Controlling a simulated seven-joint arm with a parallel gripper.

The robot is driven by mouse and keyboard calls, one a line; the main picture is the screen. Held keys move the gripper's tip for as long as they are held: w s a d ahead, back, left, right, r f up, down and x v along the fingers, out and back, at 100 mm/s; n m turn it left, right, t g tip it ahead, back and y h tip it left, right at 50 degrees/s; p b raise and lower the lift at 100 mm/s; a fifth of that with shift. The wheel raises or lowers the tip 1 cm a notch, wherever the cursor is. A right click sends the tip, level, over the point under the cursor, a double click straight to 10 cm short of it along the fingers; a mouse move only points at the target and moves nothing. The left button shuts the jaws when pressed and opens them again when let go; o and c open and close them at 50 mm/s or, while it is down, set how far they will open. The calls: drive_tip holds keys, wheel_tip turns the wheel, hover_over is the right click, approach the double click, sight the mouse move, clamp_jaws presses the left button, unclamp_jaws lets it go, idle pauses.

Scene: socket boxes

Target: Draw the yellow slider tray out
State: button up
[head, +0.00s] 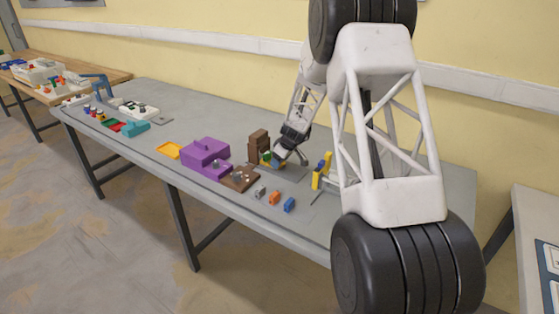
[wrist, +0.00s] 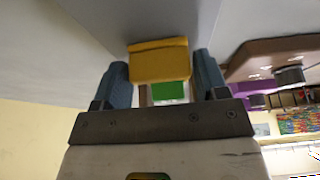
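In the wrist view a yellow block-like piece (wrist: 160,62), which looks like the front of the yellow slider tray, fills the gap between the blue-grey fingers of my gripper (wrist: 162,75). A green part (wrist: 170,91) shows just below it in the picture. The fingers are well apart, one on each side of the yellow piece; whether they press on it cannot be told. In the head view my gripper (head: 276,160) is low over the table beside a brown upright block (head: 259,139), with small bits of yellow and green at its fingers. The fingers hide most of the tray there.
A purple box (head: 205,152), an orange-yellow open tray (head: 169,150) and a brown board (head: 240,178) stand left of my gripper. Grey, orange (head: 274,197) and blue (head: 289,204) blocks lie in front. A yellow and blue stand (head: 321,170) is to the right.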

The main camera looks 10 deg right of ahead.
drive_tip(key=shift+o, duration=1.4)
drive_tip(key=shift+r, duration=0.1)
drive_tip(key=v, duration=0.7)
drive_tip(key=shift+r, duration=0.25)
drive_tip(key=shift+s+d, duration=0.1)
